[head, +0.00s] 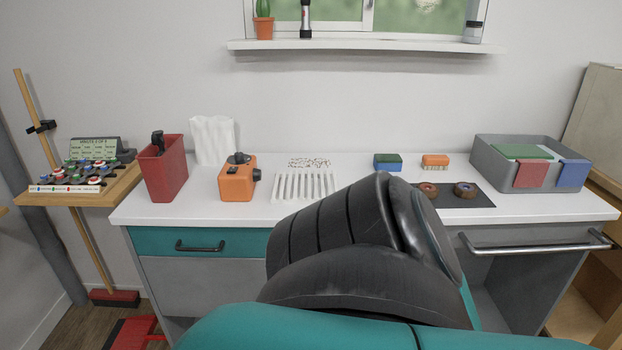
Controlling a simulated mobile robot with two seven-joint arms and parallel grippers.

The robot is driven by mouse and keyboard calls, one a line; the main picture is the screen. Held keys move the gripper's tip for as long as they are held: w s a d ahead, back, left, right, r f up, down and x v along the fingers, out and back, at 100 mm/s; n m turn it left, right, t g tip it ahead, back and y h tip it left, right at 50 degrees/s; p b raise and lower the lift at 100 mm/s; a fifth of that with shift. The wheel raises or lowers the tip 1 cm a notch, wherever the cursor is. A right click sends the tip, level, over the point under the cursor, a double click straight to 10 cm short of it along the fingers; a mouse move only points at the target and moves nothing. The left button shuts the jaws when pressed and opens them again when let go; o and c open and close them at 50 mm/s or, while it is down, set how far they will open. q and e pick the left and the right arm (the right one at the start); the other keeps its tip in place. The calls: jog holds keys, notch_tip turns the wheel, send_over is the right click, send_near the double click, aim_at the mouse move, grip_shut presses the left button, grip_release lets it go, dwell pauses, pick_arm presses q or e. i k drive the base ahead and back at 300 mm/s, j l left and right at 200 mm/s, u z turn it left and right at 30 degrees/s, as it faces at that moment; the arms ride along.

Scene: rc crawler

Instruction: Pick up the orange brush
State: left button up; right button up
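A small orange brush (435,160) with pale bristles facing down sits on the white countertop (240,207), toward the back right. It stands between a blue and green sponge (388,162) on its left and a grey bin on its right. Nothing touches it that I can see. A large black and teal arm part of mine fills the lower middle of the head view and hides part of the counter front. Neither of my grippers shows in the head view.
A dark mat (478,198) with two brown round parts lies in front of the brush. The grey bin (488,153) holds coloured cloths. An orange box (238,181), white rack (300,187) and red container (164,173) stand left. A drawer handle (535,245) juts out at right.

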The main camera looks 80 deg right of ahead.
aim_at(429, 162)
jog(key=z, duration=3.3)
